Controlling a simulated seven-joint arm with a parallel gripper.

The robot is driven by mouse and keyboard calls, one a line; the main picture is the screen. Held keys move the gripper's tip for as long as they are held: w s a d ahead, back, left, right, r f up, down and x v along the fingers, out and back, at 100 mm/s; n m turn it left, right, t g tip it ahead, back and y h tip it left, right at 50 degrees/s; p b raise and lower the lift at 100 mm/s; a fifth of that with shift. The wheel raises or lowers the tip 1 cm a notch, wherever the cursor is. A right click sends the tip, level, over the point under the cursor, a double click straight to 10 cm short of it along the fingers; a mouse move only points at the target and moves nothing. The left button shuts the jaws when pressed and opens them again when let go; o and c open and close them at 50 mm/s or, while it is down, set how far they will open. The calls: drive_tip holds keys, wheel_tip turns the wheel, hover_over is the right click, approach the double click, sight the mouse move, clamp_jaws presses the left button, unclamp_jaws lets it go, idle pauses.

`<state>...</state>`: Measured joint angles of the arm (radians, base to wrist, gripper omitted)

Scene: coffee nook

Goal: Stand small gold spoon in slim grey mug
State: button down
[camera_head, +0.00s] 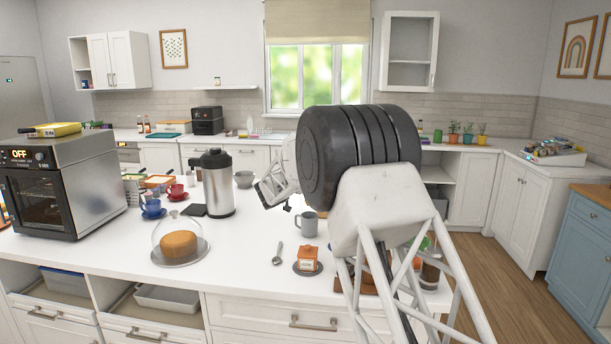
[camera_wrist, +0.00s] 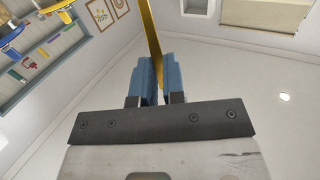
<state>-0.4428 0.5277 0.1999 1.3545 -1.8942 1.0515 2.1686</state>
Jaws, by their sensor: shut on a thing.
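In the wrist view my gripper (camera_wrist: 152,75) has its blue fingers shut on a flat gold strip, the small gold spoon (camera_wrist: 149,30). The spoon runs up between the fingers and out of the top of the picture, so its far end is cut off. In the head view a grey mug (camera_head: 309,224) stands upright on the white counter, just left of my white arm link. My gripper and the gold spoon cannot be made out in the head view. No mug shows in the wrist view.
A silver-coloured spoon (camera_head: 278,254) lies left of the mug. A steel flask (camera_head: 217,183), a cake under a glass dome (camera_head: 179,244) and red and blue cups stand left. Bare counter (camera_head: 248,232) lies between.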

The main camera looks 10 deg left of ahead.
drive_tip(key=shift+f, duration=4.65)
drive_tip(key=c, duration=1.1)
unclamp_jaws()
drive_tip(key=shift+s+a, duration=0.1)
drive_tip(key=shift+s, duration=0.05)
drive_tip(key=shift+v, duration=3.75)
